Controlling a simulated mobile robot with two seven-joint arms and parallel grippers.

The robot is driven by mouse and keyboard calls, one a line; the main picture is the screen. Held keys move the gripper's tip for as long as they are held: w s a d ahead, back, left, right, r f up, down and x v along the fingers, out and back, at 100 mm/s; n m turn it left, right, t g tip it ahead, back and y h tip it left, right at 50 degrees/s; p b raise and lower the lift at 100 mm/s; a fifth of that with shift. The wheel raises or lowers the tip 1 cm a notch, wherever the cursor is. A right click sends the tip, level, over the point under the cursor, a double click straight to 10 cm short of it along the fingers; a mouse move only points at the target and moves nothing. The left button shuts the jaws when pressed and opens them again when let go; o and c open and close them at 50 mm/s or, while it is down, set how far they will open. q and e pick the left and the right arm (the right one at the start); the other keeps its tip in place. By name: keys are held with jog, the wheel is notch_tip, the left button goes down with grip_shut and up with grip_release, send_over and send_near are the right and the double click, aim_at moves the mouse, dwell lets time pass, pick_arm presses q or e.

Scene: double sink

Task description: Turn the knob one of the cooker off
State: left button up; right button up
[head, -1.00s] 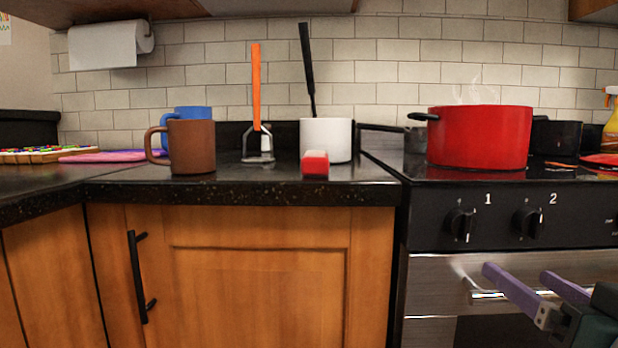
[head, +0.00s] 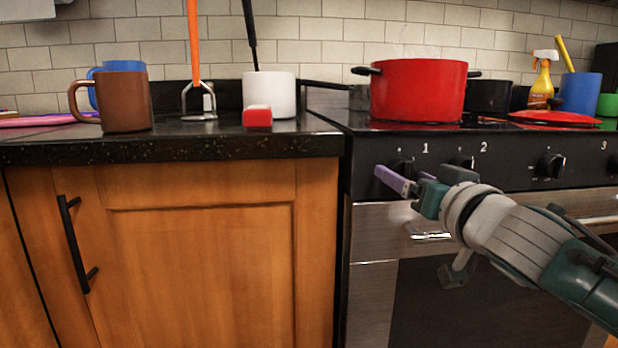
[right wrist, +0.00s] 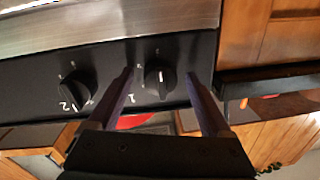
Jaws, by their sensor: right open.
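Knob one (head: 401,166) is a black dial on the cooker's front panel, left of the label 1, partly hidden by my right gripper in the head view. My right gripper (head: 405,178) is open, with purple fingers pointing at the panel just at knob one. In the right wrist view, knob one (right wrist: 160,80) lies between the two open fingers (right wrist: 160,88), with no finger seen touching it. Knob two (right wrist: 75,92) is to the left there, and in the head view it (head: 462,162) is partly behind my gripper. My left gripper is not in view.
A red steaming pot (head: 418,90) stands on the cooker top. The oven handle (head: 430,236) runs below the panel, behind my right arm. The counter (head: 190,146) at left holds a brown mug (head: 125,97), a white pot (head: 269,93) and a red-and-white block (head: 257,117).

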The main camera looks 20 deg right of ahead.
jog(key=shift+c, duration=1.2)
grip_shut()
